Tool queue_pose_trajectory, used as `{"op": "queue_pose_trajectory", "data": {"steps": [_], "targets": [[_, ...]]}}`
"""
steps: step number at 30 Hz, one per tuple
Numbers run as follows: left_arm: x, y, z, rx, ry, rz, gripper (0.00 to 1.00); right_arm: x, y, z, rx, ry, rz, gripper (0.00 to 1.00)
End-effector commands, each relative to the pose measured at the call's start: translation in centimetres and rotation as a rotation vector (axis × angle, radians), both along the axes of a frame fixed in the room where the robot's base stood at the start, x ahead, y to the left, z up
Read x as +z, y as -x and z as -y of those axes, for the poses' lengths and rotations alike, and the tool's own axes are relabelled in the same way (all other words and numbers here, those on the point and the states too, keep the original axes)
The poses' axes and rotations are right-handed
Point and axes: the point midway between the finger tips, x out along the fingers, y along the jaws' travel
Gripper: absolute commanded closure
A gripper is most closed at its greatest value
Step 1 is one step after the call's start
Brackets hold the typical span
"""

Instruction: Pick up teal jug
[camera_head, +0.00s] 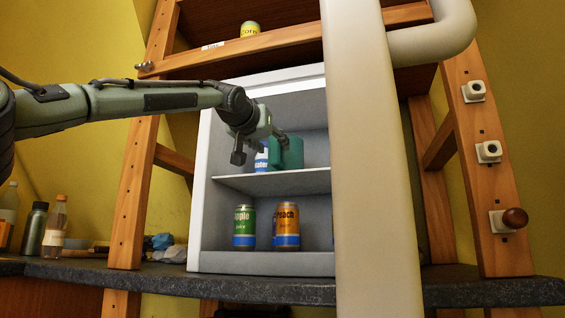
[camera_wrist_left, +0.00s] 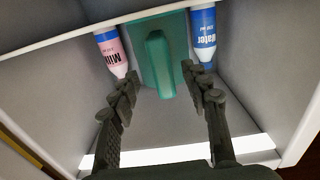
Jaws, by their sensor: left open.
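The teal jug (camera_head: 291,153) stands on the upper shelf of the white cabinet (camera_head: 204,190), partly hidden by my left gripper. In the left wrist view the jug (camera_wrist_left: 176,50) shows with its handle (camera_wrist_left: 157,62) facing the gripper. My left gripper (camera_head: 262,148) is at the cabinet's open front. It also shows in the left wrist view (camera_wrist_left: 160,74), where its fingers are open on either side of the handle. Whether either finger touches the jug cannot be told. My right gripper is not in view.
A water bottle (camera_wrist_left: 203,38) and a milk bottle (camera_wrist_left: 111,50) flank the jug closely. An apple juice can (camera_head: 244,228) and a peach can (camera_head: 286,228) stand on the compartment below. A yellow can (camera_head: 250,30) is on the wooden shelf above. Bottles (camera_head: 55,228) stand at far left.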

Motion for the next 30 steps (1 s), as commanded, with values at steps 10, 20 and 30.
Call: {"op": "queue_pose_trajectory", "data": {"steps": [10,20,30], "targets": [[-0.2,-3.9,1.0,0.002,0.001,-0.001,0.53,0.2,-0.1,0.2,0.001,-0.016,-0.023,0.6],[-0.3,-4.5,1.3,-0.001,-0.001,0.0,0.53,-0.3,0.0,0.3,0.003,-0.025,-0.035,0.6],[-0.3,-4.5,1.3,-0.001,-0.001,0.0,0.82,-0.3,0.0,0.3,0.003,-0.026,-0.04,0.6]]}}
